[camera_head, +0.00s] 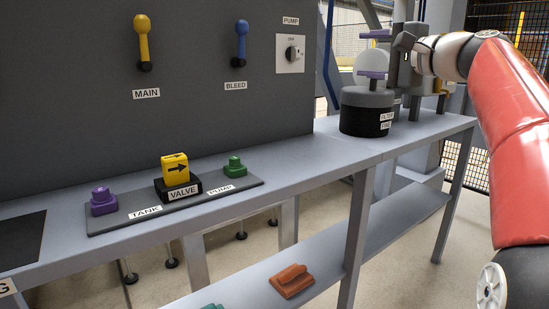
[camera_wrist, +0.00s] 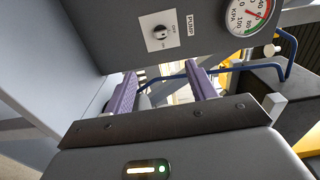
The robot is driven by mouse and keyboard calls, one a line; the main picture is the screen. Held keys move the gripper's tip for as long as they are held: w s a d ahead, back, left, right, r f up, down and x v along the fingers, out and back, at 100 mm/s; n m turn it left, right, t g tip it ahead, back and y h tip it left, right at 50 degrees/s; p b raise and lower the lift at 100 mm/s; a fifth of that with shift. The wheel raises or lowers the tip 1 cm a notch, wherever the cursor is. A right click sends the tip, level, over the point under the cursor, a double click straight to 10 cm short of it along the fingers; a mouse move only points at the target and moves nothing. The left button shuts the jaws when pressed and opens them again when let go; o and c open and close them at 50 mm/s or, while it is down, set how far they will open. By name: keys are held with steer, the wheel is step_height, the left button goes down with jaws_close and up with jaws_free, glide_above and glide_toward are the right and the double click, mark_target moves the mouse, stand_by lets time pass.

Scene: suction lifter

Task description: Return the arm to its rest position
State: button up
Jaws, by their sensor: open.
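My gripper (camera_head: 374,54) is at the upper right in the head view, at the end of my red and white arm. Its two purple fingers are spread one above the other, with nothing held between them. They appear above the dark filter canister (camera_head: 367,112), with a gap between the lower finger and the canister's top in the picture. In the wrist view my gripper (camera_wrist: 161,88) shows both purple fingers wide apart, with only background between them.
The grey bench (camera_head: 300,155) runs along a dark panel (camera_head: 70,90) with a yellow MAIN lever (camera_head: 142,38), a blue BLEED lever (camera_head: 241,40) and a PUMP switch (camera_head: 291,53). A base plate (camera_head: 225,195) holds valve parts. A gauge (camera_wrist: 249,14) shows in the wrist view.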

steer(key=s+a+f+n+g+h+p, duration=0.2)
steer(key=s+a+f+g+h, duration=0.15)
steer(key=s+f, duration=0.35)
steer(key=s+a+f+n+g+h+p, duration=0.15)
steer(key=s+a+f, duration=0.3)
steer(key=f, duration=0.45)
steer(key=s+d+f+n+g+h+p, duration=0.3)
steer(key=s+f+n, duration=0.4)
steer(key=s+f, duration=1.3)
steer(key=d+g+h, duration=0.1)
steer(key=h, duration=0.1)
steer(key=shift+s+d+f+h, duration=0.15)
steer(key=shift+s+f+h, duration=0.1)
steer(key=shift+s+h, duration=0.05)
steer(key=shift+c, duration=0.5)
